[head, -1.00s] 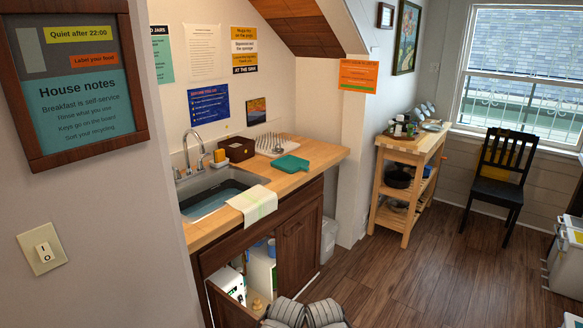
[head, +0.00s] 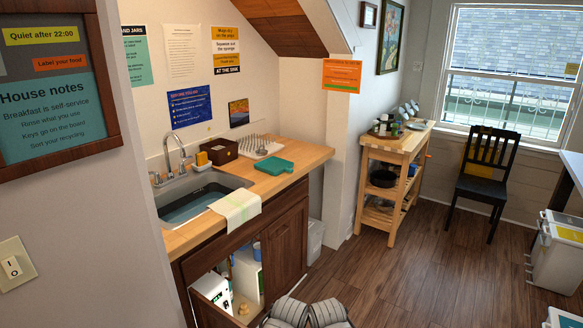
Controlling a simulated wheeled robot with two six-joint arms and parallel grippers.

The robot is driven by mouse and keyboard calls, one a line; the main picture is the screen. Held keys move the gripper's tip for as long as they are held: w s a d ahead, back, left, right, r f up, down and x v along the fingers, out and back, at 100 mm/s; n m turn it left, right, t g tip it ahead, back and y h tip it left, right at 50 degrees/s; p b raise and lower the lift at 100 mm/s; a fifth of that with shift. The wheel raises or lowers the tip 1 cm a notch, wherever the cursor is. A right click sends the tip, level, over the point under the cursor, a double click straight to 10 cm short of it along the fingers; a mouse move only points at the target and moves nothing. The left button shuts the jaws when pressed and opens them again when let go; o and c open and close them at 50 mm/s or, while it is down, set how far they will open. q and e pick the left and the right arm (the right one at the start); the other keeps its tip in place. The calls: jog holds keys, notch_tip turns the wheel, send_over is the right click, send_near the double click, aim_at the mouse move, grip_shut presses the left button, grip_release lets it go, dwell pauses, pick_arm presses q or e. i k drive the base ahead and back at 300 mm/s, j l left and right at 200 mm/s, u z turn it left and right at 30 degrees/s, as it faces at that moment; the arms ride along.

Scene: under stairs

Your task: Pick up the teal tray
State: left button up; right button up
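A flat teal object with a short handle (head: 274,166) lies on the wooden counter, near its right end. It is the only teal tray-like thing I see, though it could also be a board. Neither gripper can be made out in the head view. Two grey ribbed parts at the bottom edge look like my own body. Nothing touches the teal object.
The sink (head: 196,203) is left of it, with a towel (head: 238,207) over the counter's front edge. A brown box (head: 223,150) and a rack (head: 258,147) stand behind. A cupboard below is open. A wooden trolley (head: 392,172), chair (head: 483,178) and bins (head: 557,252) stand right; the floor between is clear.

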aim_at(274, 166)
jog(key=i+l+z, duration=0.25)
jog(key=i+z, duration=0.15)
jog(key=i, duration=0.2)
jog(key=i+l+z, duration=0.1)
jog(key=i+z, duration=0.3)
jog(key=i, duration=0.2)
jog(key=i+l+u, duration=0.1)
jog(key=i+u, duration=0.15)
jog(key=i, duration=0.15)
jog(key=i+l+u, duration=0.15)
jog(key=i+u, duration=0.15)
jog(key=i+l+u, duration=0.25)
jog(key=i, duration=0.25)
